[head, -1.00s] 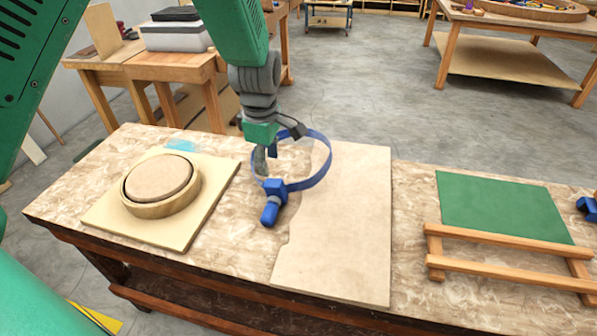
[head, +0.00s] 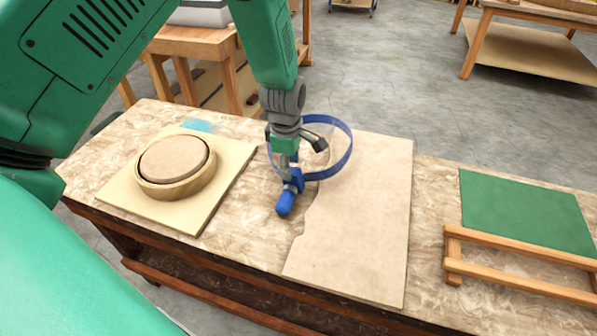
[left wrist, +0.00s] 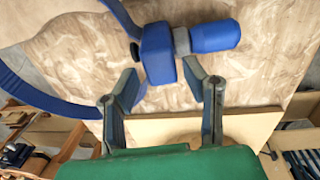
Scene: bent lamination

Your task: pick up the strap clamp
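The blue strap clamp (head: 286,204) has a round band and a blue handle. In the head view it is over the bench top, its band (head: 343,160) reaching over the edge of the pale board. My left gripper (head: 290,173) is above the clamp's body. In the left wrist view the clamp's blue body (left wrist: 158,54) and handle (left wrist: 214,36) lie just beyond the fingertips of my left gripper (left wrist: 165,82). The two fingers are spread apart with bench top showing between them. Whether a fingertip touches the clamp I cannot tell. My right gripper does not show.
A round wooden form with a light ring (head: 176,168) sits on a square board (head: 215,195) at left. A pale board (head: 360,230) lies right of the clamp. A green mat (head: 520,212) and wooden rails (head: 520,279) are farther right.

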